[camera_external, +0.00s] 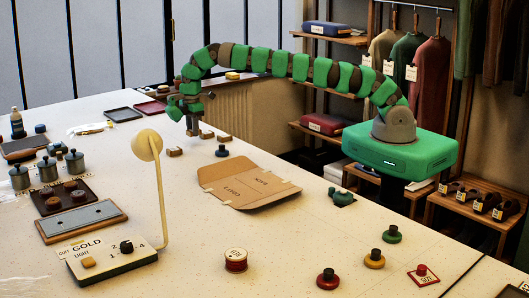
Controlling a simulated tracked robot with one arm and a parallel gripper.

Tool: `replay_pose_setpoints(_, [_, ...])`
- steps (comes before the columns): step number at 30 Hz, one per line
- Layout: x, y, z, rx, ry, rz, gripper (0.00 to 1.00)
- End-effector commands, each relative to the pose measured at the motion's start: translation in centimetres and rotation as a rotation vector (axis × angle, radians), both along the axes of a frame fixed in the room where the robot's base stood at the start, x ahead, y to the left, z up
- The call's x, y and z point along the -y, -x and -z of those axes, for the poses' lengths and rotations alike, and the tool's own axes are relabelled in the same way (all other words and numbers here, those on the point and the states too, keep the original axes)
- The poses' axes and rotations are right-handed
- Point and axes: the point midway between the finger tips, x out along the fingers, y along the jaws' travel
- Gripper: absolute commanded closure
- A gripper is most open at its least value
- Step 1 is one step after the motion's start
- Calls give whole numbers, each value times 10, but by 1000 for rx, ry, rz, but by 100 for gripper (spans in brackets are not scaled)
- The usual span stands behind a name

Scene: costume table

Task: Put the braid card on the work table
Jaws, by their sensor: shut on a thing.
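The work table is the broad white speckled top (195,225) that fills the front and left of the view. My gripper (194,130) points down over its far middle, at the end of my green arm. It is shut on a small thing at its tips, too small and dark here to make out. I cannot tell whether that is the braid card, and I see no other card that I can surely call by that name. Small tan blocks lie near the gripper, one to its front left (175,152) and one to its right (223,139).
A tall cream lamp (147,146) stands left of my gripper. A flat cardboard piece (247,188) lies to the front right, with a dark blue spool (222,151) behind it. The table's middle left of the cardboard is clear.

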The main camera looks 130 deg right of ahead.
Motion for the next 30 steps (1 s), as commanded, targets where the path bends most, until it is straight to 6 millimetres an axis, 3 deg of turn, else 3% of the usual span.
replay_pose_setpoints(9, [0,0,31,-1,-1,0,90])
replay_pose_setpoints(20, [0,0,36,0,0,0,90])
replay_pose_setpoints(21, [0,0,37,0,0,0,63])
replay_pose_setpoints(23, [0,0,36,0,0,0,46])
replay_pose_setpoints(30, [0,0,36,0,0,0,46])
